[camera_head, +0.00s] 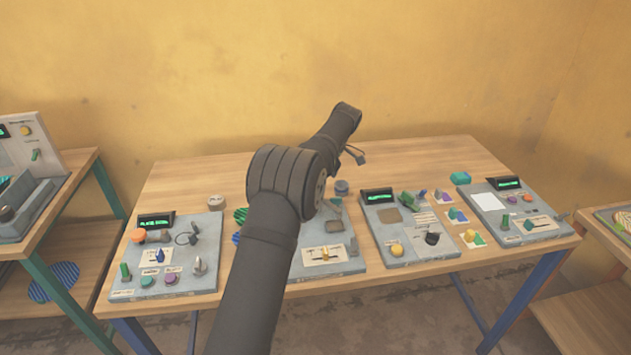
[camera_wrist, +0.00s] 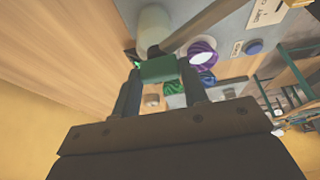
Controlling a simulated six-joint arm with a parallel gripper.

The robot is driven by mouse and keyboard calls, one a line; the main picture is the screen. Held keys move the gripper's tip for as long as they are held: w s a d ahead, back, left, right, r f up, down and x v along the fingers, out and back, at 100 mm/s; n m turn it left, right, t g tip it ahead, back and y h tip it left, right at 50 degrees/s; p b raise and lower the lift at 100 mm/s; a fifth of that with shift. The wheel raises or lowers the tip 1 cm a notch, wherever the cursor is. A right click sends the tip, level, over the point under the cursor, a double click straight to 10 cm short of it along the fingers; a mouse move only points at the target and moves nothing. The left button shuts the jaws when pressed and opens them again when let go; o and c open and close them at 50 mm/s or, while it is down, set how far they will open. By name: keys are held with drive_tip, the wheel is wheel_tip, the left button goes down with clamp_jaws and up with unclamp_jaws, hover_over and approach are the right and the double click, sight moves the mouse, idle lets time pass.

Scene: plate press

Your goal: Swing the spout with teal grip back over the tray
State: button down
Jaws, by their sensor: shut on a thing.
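In the wrist view, my gripper (camera_wrist: 158,72) is shut on the teal grip (camera_wrist: 159,68), one finger on each side of it. The grip is at the near end of a brownish-grey bar, the spout (camera_wrist: 203,24), which runs up and right over a grey panel. A pale rounded post (camera_wrist: 154,27) stands just beyond the grip. I cannot clearly make out the tray. In the head view, my arm hides part of the middle panel (camera_head: 345,266), and the teal grip cannot be made out.
In the wrist view, a purple-striped round piece (camera_wrist: 202,50) and a blue button (camera_wrist: 254,47) lie right of the grip. In the head view, a panel with an orange knob (camera_head: 138,236) stands left, and two more panels stand right. Bare wood (camera_head: 430,158) runs along the back.

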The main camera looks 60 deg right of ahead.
drive_tip(key=c, duration=0.8)
unclamp_jaws()
drive_tip(key=shift+c, duration=0.2)
drive_tip(key=v, duration=1.2)
drive_tip(key=shift+a, duration=0.1)
drive_tip(key=shift+w, duration=0.1)
drive_tip(key=x, duration=1.2)
